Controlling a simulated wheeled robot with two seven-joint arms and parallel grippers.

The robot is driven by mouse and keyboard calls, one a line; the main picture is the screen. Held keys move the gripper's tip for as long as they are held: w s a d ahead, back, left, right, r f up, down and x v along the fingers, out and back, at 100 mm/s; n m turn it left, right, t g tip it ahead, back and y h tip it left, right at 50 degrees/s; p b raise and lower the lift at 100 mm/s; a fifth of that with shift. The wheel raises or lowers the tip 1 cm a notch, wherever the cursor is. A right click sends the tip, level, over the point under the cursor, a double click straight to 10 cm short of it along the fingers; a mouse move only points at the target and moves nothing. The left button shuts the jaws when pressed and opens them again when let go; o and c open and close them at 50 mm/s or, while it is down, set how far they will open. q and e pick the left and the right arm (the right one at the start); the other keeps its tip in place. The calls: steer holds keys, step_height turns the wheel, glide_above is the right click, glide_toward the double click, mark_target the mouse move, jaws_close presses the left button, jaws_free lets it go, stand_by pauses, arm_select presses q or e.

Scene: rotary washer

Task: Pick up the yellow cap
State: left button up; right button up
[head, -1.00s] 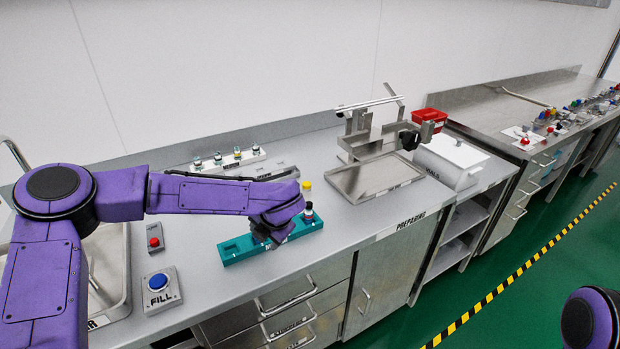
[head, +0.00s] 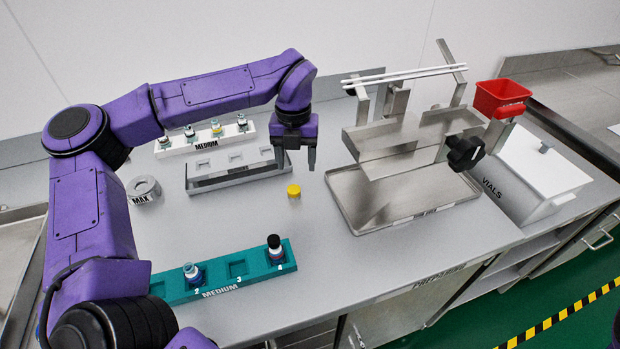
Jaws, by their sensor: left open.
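The yellow cap (head: 294,190) stands on the grey bench, between the teal rack and the grey stand. Its lower part looks paler; I cannot tell whether it sits on something small. My left gripper (head: 298,164) points down, open and empty, just behind and above the cap, with its fingers apart from it. My right gripper is out of view.
A white rack (head: 205,142) with several vials and a grey stand (head: 232,176) are behind left. A metal tray (head: 345,205) with an upright fixture stands right, beside a white box (head: 535,175).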

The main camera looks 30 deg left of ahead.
mark_target(293, 190)
arm_select(q)
steer(key=shift+s+f, duration=1)
steer(key=shift+f, duration=0.15)
steer(key=shift+s+a+f+p, duration=0.1)
steer(key=shift+s+f+p, duration=0.2)
steer(key=shift+s, duration=0.2)
steer(key=shift+s+f+p, duration=0.2)
steer(key=shift+s+p, duration=0.1)
steer(key=shift+s, duration=0.15)
steer(key=w+f, duration=0.2)
steer(key=f, duration=0.1)
steer(key=w+f, duration=0.1)
steer(key=f, duration=0.1)
steer(key=shift+a+f+p, duration=0.1)
steer(key=shift+f+p, duration=0.05)
steer(key=shift+p, duration=0.15)
steer(key=shift+s+r, duration=0.2)
steer(key=shift+s, duration=0.1)
steer(key=shift+s+r, duration=0.15)
steer(key=shift+s, duration=0.05)
steer(key=c, duration=0.8)
steer(key=shift+w, duration=0.1)
steer(key=shift+c, duration=1.2)
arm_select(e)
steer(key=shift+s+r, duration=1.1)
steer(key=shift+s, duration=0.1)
